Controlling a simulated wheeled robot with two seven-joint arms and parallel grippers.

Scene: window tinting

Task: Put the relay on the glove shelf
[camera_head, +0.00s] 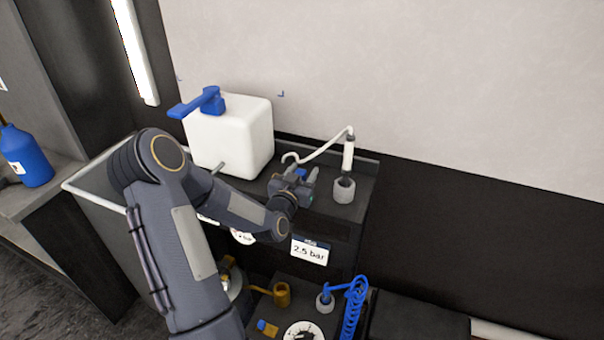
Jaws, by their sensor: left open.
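My left gripper (303,173) is over the upper black shelf (352,203), between the white tank and a grey cup. Its jaws are open. A small blue piece shows at the fingers; I cannot tell whether it is the relay or whether it lies between them or behind them. Nothing else in view is clearly the relay. No shelf here is clearly marked as the glove shelf. My left arm hides part of the upper shelf and its front. My right gripper is not in view.
A white tank (235,140) with a blue handle stands behind my gripper. The grey cup (344,190) holds a white tube right of it. Below the "2.5 bar" label (310,252), a lower shelf holds a brass cup (282,294) and a coiled blue hose (354,306).

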